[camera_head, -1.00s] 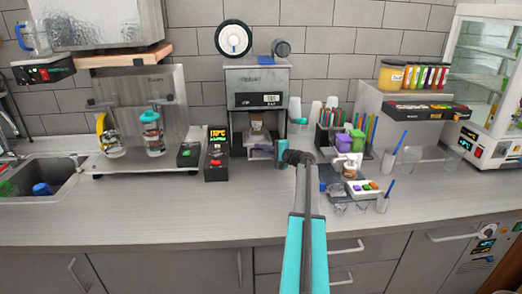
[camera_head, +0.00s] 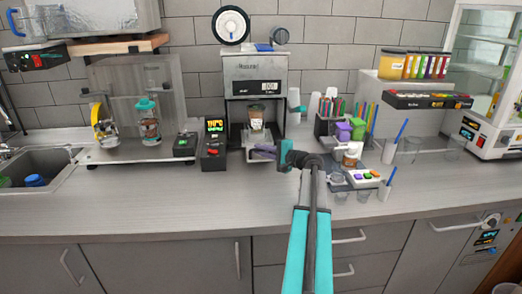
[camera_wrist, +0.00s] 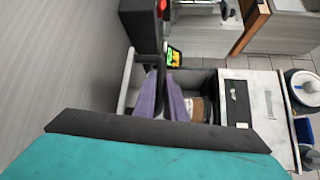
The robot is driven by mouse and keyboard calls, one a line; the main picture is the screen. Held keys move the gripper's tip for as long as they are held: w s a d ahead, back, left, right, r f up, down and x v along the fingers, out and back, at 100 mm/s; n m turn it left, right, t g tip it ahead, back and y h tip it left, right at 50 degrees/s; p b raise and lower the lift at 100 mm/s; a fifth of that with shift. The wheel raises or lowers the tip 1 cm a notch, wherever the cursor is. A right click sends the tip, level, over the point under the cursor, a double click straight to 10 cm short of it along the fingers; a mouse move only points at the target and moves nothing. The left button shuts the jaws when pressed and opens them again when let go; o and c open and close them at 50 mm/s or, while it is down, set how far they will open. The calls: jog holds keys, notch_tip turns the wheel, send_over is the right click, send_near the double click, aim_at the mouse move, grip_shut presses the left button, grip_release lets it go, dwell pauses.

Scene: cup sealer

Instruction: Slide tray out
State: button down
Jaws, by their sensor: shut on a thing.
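The cup sealer (camera_head: 257,72) is a grey box with a small display, standing against the tiled wall. A cup with a brown label (camera_head: 256,117) sits in its lower opening; its brown side also shows in the wrist view (camera_wrist: 197,108). The pale tray (camera_head: 258,157) is at the foot of the opening, partly covered by my gripper. My gripper (camera_head: 262,151) reaches in from the right at the tray's front. In the wrist view its purple fingers (camera_wrist: 162,98) are close together at the tray's front part. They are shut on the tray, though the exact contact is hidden.
A black control box with a green display (camera_head: 214,143) stands just left of the sealer. To the right are a straw and lid organizer (camera_head: 338,130), clear cups (camera_head: 338,194) and a small topping tray (camera_head: 363,178). The counter front (camera_head: 180,215) is clear.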

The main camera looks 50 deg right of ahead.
jog(key=shift+s+a+b, duration=0.5)
jog(key=shift+s+a, duration=0.5)
jog(key=shift+s, duration=0.15)
jog(key=shift+s+a+b, duration=0.45)
jog(key=shift+s+a, duration=0.5)
jog(key=shift+s, duration=0.2)
jog(key=c, duration=1.8)
grip_release()
jog(key=shift+s, duration=0.1)
jog(key=s+d+r+b, duration=0.1)
jog(key=s+b, duration=0.2)
jog(key=s, duration=1)
jog(key=shift+s+d+r, duration=0.15)
jog(key=shift+s+r, duration=0.1)
jog(key=shift+r, duration=0.15)
